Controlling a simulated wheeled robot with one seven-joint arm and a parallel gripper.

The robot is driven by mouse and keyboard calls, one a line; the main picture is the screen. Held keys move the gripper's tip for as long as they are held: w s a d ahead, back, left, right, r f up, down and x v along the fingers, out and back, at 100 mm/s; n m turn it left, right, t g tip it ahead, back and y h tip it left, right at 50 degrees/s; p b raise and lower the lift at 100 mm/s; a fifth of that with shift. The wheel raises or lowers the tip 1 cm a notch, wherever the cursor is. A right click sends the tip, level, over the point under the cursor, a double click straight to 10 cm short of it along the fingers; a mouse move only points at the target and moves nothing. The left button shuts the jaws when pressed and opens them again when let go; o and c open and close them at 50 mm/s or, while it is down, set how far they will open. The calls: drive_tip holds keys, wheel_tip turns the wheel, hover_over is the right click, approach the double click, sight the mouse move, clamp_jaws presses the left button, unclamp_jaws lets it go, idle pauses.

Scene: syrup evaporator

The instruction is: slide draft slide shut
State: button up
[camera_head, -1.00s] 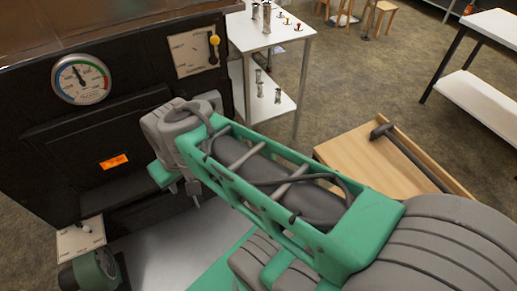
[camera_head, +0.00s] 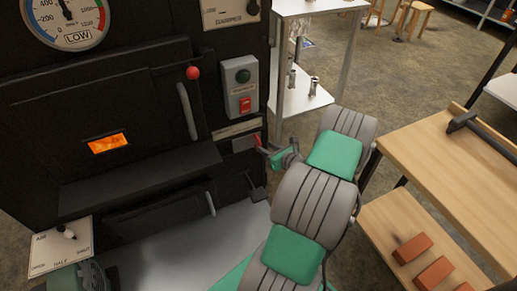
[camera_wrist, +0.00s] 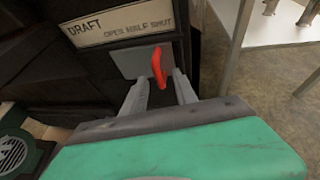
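The draft slide is a grey plate (camera_wrist: 130,62) with a red handle (camera_wrist: 158,66), under a white label (camera_wrist: 120,22) reading DRAFT, OPEN, HALF, SHUT. In the head view the plate (camera_head: 243,143) and red handle (camera_head: 258,140) are at the lower right of the black evaporator front. My gripper (camera_wrist: 161,80) is open, with one finger to each side of the handle as seen in the wrist view. I cannot tell whether either finger touches it. In the head view my gripper (camera_head: 270,149) is right beside the handle, partly hidden by my arm.
A grey switch box (camera_head: 241,87) is above the draft label. A fire door (camera_head: 90,120) with a red-knobbed lever is to the left. A white shelf table (camera_head: 300,98) stands behind. A wooden table (camera_head: 440,150) with a hammer and bricks is at the right.

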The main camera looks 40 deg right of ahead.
sight(260, 145)
drive_tip(key=x, duration=0.2)
drive_tip(key=b+x, duration=0.1)
drive_tip(key=x, duration=0.2)
drive_tip(key=shift+w+a, duration=0.15)
drive_tip(key=shift+a, duration=0.1)
drive_tip(key=shift+c, duration=0.2)
clamp_jaws()
idle(0.8)
